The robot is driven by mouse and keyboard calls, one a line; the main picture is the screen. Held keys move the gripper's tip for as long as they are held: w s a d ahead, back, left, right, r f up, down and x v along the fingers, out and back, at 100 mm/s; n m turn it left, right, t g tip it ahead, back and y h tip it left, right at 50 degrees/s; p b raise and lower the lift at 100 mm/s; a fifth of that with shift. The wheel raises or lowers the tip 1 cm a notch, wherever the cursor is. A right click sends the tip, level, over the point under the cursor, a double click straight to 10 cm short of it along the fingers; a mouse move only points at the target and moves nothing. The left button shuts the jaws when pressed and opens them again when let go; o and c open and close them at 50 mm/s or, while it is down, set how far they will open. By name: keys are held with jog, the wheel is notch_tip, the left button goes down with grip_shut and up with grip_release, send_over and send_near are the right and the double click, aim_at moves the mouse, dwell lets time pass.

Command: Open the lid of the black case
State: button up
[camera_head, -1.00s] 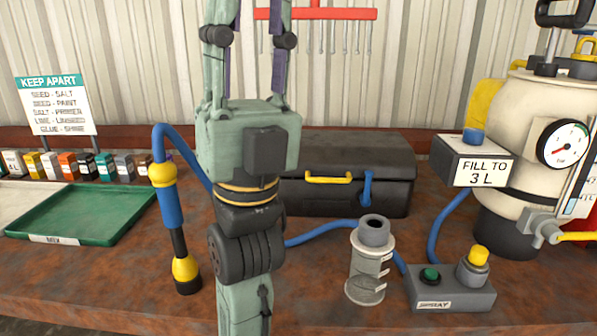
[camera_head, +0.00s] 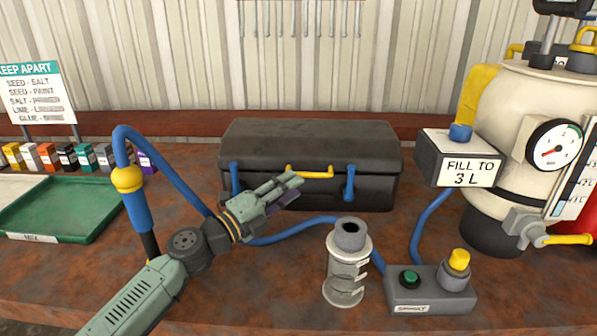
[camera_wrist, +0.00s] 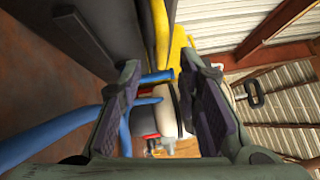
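The black case (camera_head: 310,140) stands at the back of the bench with its lid down. On its front are a yellow handle (camera_head: 310,173), a left blue latch (camera_head: 235,178) and a right blue latch (camera_head: 349,182), both upright against the front. My gripper (camera_head: 296,184) is in front of the case, just below the handle, pointing right; it hides part of the case front. In the wrist view my gripper (camera_wrist: 163,90) is open, with nothing held between its fingers. The case (camera_wrist: 85,35) and its yellow handle (camera_wrist: 161,30) show at the upper left there.
A sprayer tank (camera_head: 500,130) is at right, a green tray (camera_head: 65,208) at left.

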aim_at(312, 175)
jog(key=p+x, duration=0.1)
jog(key=x, duration=0.1)
jog(key=p+x, duration=0.1)
jog(key=x, duration=0.2)
jog(key=shift+d+r, duration=0.25)
jog(key=shift+p+x, duration=0.4)
jog(key=shift+x, duration=0.45)
jog(key=shift+a+f, duration=0.1)
jog(key=shift+f, duration=0.05)
jog(key=shift+c, duration=0.2)
grip_shut()
